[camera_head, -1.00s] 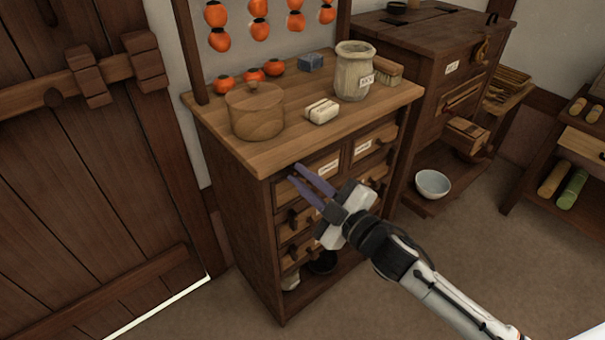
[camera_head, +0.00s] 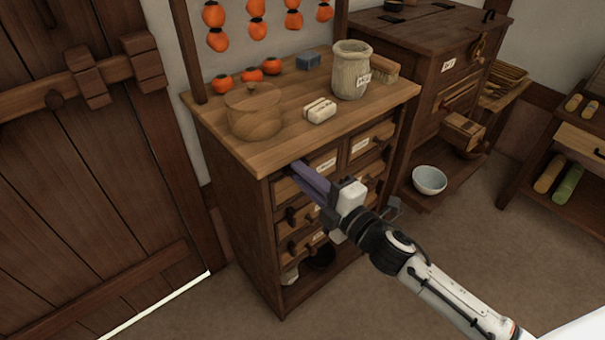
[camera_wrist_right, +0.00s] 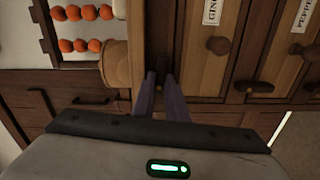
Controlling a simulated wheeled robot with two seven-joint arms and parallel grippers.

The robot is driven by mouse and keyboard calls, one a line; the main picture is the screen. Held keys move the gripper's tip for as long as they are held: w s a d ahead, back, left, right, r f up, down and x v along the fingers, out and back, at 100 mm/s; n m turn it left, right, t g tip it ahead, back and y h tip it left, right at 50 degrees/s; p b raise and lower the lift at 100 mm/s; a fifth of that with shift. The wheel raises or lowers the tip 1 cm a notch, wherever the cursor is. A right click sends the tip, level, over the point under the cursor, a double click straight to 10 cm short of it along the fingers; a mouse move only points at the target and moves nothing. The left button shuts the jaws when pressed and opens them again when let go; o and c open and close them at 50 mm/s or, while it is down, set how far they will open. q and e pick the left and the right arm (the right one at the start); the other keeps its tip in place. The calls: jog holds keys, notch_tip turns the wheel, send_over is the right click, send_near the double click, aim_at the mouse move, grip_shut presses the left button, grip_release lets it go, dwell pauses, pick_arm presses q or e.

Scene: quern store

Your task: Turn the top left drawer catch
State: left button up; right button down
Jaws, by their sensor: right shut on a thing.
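The wooden drawer cabinet (camera_head: 230,195) stands in the middle of the head view, with several small labelled drawers. My right gripper (camera_head: 299,172) reaches its top left drawer from the front right, just under the worktop's front edge. The fingers are close together and hide part of that drawer front. In the right wrist view, my right gripper (camera_wrist_right: 158,78) has its fingertips on either side of a small dark catch (camera_wrist_right: 160,70) and is shut on it. Its exact angle is hard to tell. My left gripper is not in view.
A round wooden box (camera_head: 254,112), a pale block (camera_head: 320,110) and a stone jar (camera_head: 350,72) stand on the worktop above. A second cabinet (camera_head: 440,60) with a white bowl (camera_head: 429,180) is to the right. A plank door (camera_head: 80,200) is at left.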

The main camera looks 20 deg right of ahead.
dwell(0.4)
jog(key=c, duration=1.8)
grip_release()
jog(key=shift+o, duration=0.2)
jog(key=shift+r, duration=0.15)
